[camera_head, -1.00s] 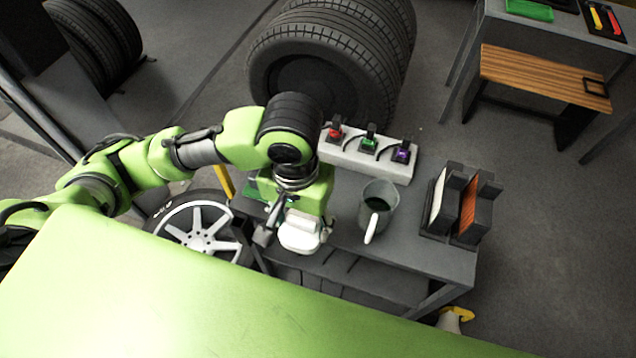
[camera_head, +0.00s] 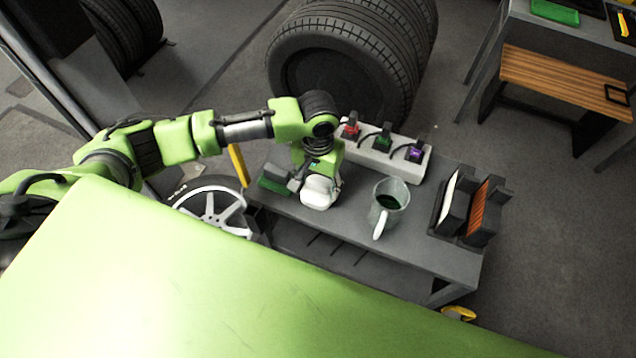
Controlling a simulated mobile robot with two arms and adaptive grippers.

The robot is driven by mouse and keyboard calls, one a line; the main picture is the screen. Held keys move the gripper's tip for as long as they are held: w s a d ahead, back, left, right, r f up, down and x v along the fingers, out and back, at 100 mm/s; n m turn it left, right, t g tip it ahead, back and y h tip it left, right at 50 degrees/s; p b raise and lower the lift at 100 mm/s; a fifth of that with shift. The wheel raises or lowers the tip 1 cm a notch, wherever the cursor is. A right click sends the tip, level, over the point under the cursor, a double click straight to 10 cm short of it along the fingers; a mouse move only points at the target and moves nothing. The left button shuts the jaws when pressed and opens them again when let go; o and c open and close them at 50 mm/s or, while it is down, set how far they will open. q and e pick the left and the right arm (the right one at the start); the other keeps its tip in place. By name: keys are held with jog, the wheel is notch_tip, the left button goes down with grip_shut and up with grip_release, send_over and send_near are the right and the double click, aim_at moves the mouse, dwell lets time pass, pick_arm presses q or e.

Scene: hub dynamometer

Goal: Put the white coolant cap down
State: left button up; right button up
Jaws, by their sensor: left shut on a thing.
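The white coolant cap (camera_head: 318,193) is at the left part of the grey table (camera_head: 415,238), under my left gripper (camera_head: 308,184). My left gripper is shut on the cap. The cap looks low, close to the tabletop; I cannot tell whether it touches it. The gripper and wrist hide part of the cap. My right gripper is not in view.
Behind is a white block (camera_head: 382,158) with red, green and purple plugs. A dark rack (camera_head: 467,208) stands at the right. A green item (camera_head: 274,180) lies left of the gripper.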

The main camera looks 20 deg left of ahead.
aim_at(319, 184)
pick_arm(q)
jog(key=shift+f, duration=0.45)
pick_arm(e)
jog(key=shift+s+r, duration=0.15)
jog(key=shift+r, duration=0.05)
pick_arm(q)
jog(key=shift+f, duration=0.1)
jog(key=o, duration=1)
jog(key=shift+o, duration=0.5)
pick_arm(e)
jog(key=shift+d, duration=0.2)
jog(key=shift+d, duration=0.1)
pick_arm(q)
notch_tip(319, 184, up, 11)
jog(key=shift+f+b, duration=0.15)
jog(key=shift+b, duration=0.85)
jog(key=shift+r, duration=0.8)
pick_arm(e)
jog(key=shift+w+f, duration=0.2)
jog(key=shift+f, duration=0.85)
